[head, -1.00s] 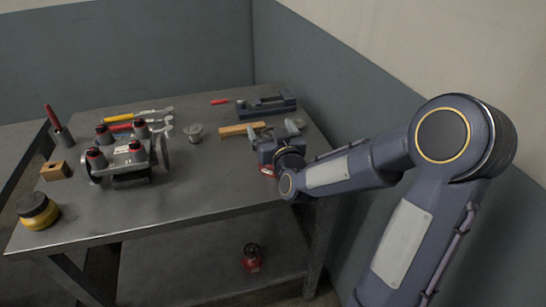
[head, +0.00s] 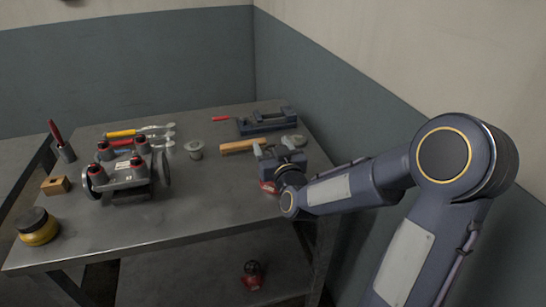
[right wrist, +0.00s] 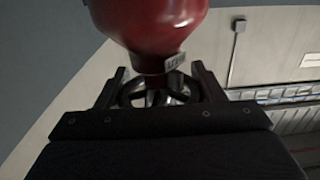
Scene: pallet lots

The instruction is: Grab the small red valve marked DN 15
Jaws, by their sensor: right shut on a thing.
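A red valve (right wrist: 160,25) with a grey handwheel fills the top of the right wrist view. The tag on it is too small to read. My right gripper (right wrist: 162,88) is shut on its handwheel, with one finger on each side. In the head view my right gripper (head: 277,158) is at the right edge of the table, and a bit of red (head: 268,187) shows just below it. Another red valve (head: 252,275) with a dark top stands on the lower shelf. My left gripper is not in view.
On the table (head: 200,205) are a grey manifold with red-topped parts (head: 128,175), a vise (head: 266,122), a wooden-handled tool (head: 240,146), a small metal cup (head: 194,149), a wooden block (head: 55,185) and a yellow jar (head: 38,227). The table's front middle is clear.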

